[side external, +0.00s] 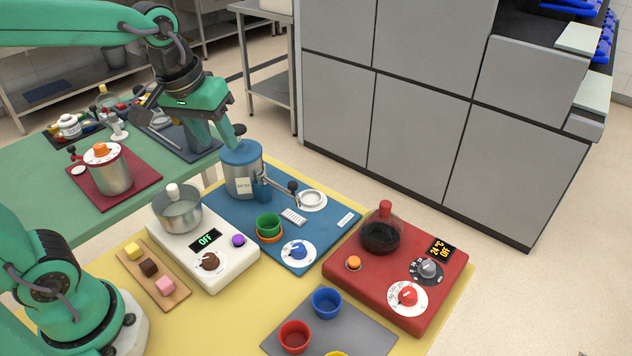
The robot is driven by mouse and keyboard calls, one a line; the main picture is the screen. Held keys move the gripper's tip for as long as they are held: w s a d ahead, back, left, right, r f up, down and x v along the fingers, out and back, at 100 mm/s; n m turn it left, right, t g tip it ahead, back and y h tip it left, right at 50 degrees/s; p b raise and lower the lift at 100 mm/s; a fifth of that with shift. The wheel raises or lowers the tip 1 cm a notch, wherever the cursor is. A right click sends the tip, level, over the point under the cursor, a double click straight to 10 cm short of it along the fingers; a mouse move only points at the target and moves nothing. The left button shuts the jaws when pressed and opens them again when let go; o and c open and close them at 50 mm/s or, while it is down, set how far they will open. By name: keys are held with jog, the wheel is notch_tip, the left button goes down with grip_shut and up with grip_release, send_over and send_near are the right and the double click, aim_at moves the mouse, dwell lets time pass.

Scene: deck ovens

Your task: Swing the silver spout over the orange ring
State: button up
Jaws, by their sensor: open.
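The silver spout (279,187) sticks out to the right from a silver tank (240,180) with a blue lid, on the blue mat. A dark knob (292,186) stands near its outer end, which is close to the white ring (313,199). The orange ring (269,239) lies nearer the camera, with a green cup (268,223) standing on it. My gripper (214,146) is open, reaching down beside the tank's lid, left of and apart from the spout. One finger overlaps the lid in the picture; contact cannot be told.
A white scale (237,272) with a silver pot stands left of the blue mat (220,208). A red hotplate (390,290) with a flask stands right. A grey mat (365,335) with cups lies in front. A blue-knobbed dial (298,252) sits beside the green cup.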

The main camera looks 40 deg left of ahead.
jog(key=w+d+f+n+g, duration=0.2)
jog(key=w+f+n, duration=0.1)
jog(key=w, duration=0.4)
jog(key=n+g, duration=0.1)
jog(key=n, duration=0.1)
send_over(293, 183)
jog(key=shift+f, duration=2.5)
jog(key=shift+f, duration=0.15)
jog(key=shift+f, duration=3.75)
grip_shut()
